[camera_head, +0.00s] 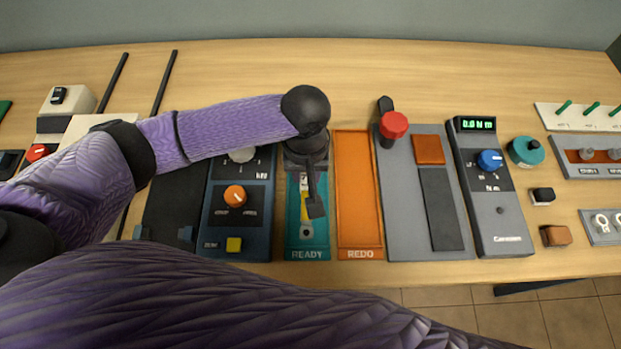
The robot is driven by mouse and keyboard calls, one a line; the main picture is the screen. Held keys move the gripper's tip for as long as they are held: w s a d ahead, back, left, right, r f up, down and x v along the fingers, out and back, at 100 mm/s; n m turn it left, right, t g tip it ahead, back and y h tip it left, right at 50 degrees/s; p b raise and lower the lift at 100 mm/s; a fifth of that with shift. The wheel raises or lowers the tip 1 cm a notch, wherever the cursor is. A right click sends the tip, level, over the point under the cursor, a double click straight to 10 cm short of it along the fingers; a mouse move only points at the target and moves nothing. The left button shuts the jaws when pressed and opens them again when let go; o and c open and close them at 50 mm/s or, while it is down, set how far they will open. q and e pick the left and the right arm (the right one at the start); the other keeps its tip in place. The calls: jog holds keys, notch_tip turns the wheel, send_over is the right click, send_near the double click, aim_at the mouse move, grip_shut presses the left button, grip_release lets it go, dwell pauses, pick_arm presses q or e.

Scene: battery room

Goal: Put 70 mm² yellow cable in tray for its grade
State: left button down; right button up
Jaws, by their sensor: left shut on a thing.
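The yellow cable (304,206) lies lengthwise over the teal tray marked READY (308,245), with a pale end toward the back and a dark, ringed end toward the front. My left gripper (316,208) points down over this tray and is shut on the cable, hiding part of its right side. Whether the cable rests on the tray floor or is held just above it, I cannot tell. The orange tray marked REDO (358,200) stands directly to the right and is empty. My right gripper is not in view.
Left of the READY tray is a dark blue device with an orange knob (235,196). Right of the REDO tray are a grey panel (403,210) with a red-topped lever (393,125) and a meter (490,200) reading 0.0. The wooden table is clear along the back.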

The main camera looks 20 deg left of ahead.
pick_arm(q)
notch_tip(320, 180, down, 2)
jog(key=shift+f, duration=0.2)
jog(key=shift+r, duration=0.1)
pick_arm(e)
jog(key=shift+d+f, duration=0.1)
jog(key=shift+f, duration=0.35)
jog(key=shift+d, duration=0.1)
pick_arm(q)
jog(key=shift+f, duration=0.6)
jog(key=shift+c, duration=2)
grip_release()
jog(key=shift+r, duration=0.15)
notch_tip(320, 180, up, 13)
jog(key=p, duration=0.4)
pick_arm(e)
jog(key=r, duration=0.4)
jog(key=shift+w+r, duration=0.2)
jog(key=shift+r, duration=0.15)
